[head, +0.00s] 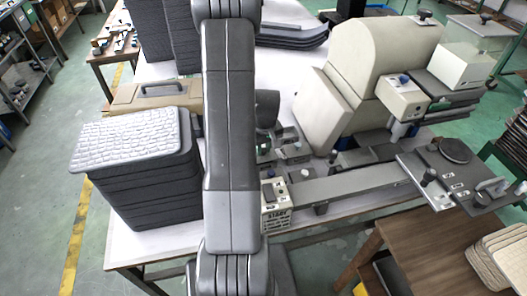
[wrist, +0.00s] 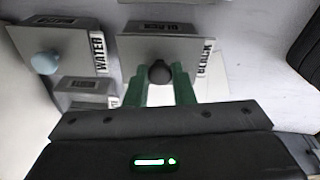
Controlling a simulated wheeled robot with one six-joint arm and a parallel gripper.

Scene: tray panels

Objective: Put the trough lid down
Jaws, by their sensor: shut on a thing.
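In the wrist view, my gripper (wrist: 160,86) has its two green fingers closed on the black knob (wrist: 160,71) of a grey trough lid (wrist: 140,48). The lid carries a label reading BLACK. Whether it rests on the trough or hangs just above it, I cannot tell. To its left is a grey lid marked WATER (wrist: 72,45) with a pale blue knob (wrist: 45,63). In the head view, my arm hides most of the gripper and the held lid.
In the head view, a stack of dark trays (head: 150,180) with a pale keyed panel stands left. A large beige machine (head: 385,55) stands right, behind a long grey rail (head: 345,186). A START box (head: 276,205) sits close to my arm. A smaller labelled block (wrist: 85,92) lies below the WATER lid.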

